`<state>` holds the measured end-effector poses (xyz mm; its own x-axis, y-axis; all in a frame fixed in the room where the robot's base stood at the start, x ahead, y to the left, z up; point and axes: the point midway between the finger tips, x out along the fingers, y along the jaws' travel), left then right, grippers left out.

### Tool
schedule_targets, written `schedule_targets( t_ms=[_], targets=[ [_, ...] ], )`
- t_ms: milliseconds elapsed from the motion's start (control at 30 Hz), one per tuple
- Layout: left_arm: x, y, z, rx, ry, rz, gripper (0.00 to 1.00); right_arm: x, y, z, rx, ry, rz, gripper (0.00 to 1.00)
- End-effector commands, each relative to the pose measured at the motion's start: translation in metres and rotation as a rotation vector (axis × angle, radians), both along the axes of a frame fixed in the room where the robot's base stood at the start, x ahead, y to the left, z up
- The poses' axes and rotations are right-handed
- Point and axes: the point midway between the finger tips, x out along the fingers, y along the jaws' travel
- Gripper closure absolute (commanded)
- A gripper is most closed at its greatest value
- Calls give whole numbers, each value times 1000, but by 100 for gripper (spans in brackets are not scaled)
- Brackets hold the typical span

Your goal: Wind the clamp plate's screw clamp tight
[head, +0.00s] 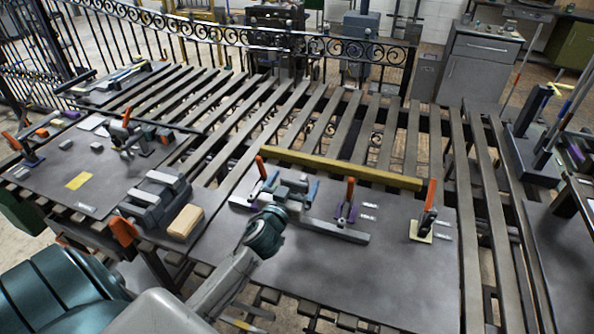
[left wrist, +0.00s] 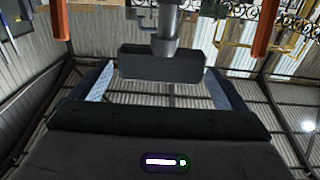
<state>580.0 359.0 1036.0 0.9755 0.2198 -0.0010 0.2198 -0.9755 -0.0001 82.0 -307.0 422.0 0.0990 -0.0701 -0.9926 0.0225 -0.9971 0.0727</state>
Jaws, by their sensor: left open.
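The clamp plate (head: 400,285) is a dark flat sheet on the slatted table, carrying orange-handled clamps and a long grey bar (head: 335,230). My left gripper (head: 292,186) is over its left part, between two orange handles (head: 260,167) (head: 349,190). In the left wrist view the gripper (left wrist: 160,88) is open, its pale blue finger pads apart. A dark crossbar (left wrist: 160,65) on a grey round shaft (left wrist: 165,30), apparently the screw clamp's handle, shows between the fingers; I cannot tell whether they touch it. In the head view my gripper largely hides this part.
A yellow bar (head: 340,168) lies along the plate's back edge. Another orange-handled clamp (head: 428,208) stands at its right. A grey vise (head: 155,200) and tan block (head: 185,222) are left of my arm. The plate's front right is bare.

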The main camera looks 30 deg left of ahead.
Motion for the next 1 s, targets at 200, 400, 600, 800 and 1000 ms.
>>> schedule_targets(
  t_ms=[200,400,600,800,1000],
  targets=[
    [23,5,1,0,1,0,5,0,-3,12,-4,0,1,62],
    [28,6,0,0,0,0,5,0,-6,12,-7,-1,2,62],
    [27,6,-1,0,1,0,15,0,-7,12,-7,-1,2,62],
    [27,6,-1,0,1,0,50,0,-6,12,-6,-1,2,62],
    [27,6,0,0,2,-6,50,0,-4,14,-5,-1,2,62]
  ],
)
